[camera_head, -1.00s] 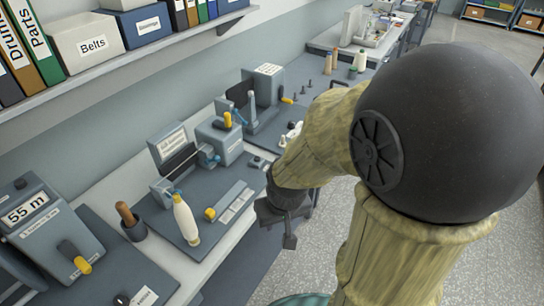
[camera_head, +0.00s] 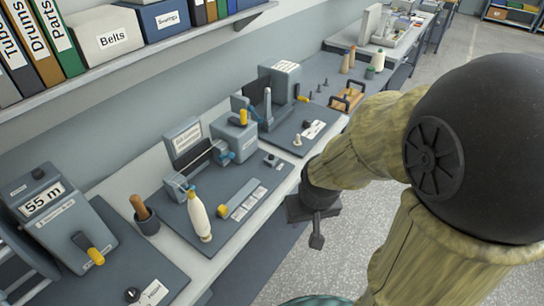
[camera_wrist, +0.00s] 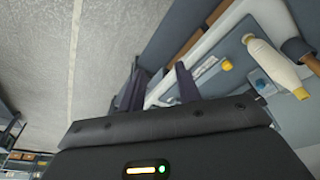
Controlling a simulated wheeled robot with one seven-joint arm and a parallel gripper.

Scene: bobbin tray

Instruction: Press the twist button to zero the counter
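No label reading "twist" can be made out in the head view. A small dark button (camera_head: 271,160) sits at the far right of the middle dark mat, beside a grey device (camera_head: 234,138). Another dark knob (camera_head: 132,295) is by a white label at the near left, in front of the 55 m counter (camera_head: 50,205). My gripper (camera_head: 316,236) hangs in front of the bench edge, apart from these things. In the wrist view its two fingers (camera_wrist: 158,88) stand apart with nothing held between them.
A pale bobbin with a yellow tip (camera_head: 199,218) stands on the middle mat, near a yellow-ended ruler-like bar (camera_head: 240,200) and a dark cup (camera_head: 146,222) with a wooden handle. A shelf (camera_head: 130,55) overhangs the bench. The floor (camera_head: 330,265) in front is clear.

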